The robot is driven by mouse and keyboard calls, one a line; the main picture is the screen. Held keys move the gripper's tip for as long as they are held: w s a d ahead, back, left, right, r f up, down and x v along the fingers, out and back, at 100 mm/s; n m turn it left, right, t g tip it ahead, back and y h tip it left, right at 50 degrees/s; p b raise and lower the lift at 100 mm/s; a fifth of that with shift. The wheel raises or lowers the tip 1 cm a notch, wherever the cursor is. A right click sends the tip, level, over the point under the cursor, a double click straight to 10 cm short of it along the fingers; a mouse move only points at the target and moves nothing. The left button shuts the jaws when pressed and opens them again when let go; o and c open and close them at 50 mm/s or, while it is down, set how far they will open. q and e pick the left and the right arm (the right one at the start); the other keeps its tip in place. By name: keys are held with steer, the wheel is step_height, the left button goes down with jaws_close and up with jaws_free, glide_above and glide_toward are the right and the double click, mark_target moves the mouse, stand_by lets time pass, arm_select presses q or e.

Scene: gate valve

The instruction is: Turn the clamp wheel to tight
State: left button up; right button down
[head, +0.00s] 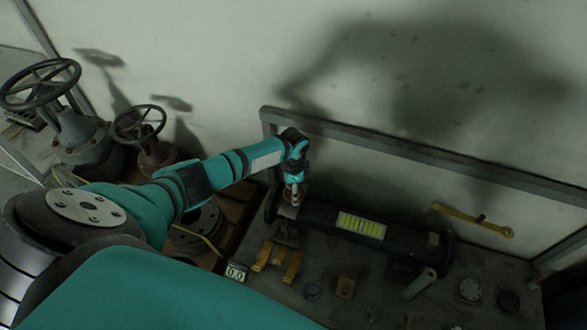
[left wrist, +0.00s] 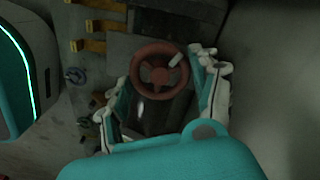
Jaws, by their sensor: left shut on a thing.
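The clamp wheel (left wrist: 160,75) is a small red spoked wheel, near the middle of the left wrist view. A short pale mark or peg shows on its upper right rim. My left gripper (left wrist: 157,84) has one finger on each side of the wheel and is shut on it; the right finger's tip lies close to the rim. In the head view my left gripper (head: 294,190) points down at the left end of a dark cylinder (head: 318,217), and the wheel is mostly hidden there. My right gripper is not in view.
The cylinder bears a yellow-green label (head: 361,226). Yellow blocks (head: 277,260), a small display reading 0.0 (head: 236,272) and loose parts lie in front. A yellow wrench (head: 475,220) lies at the right. Two valves with dark handwheels (head: 40,84) stand at the left. A wall rises behind.

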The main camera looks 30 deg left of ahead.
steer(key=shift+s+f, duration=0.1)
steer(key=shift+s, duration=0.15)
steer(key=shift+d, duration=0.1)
arm_select(q)
steer(key=o, duration=1.2)
step_height(320, 180, up, 12)
stand_by(0.3)
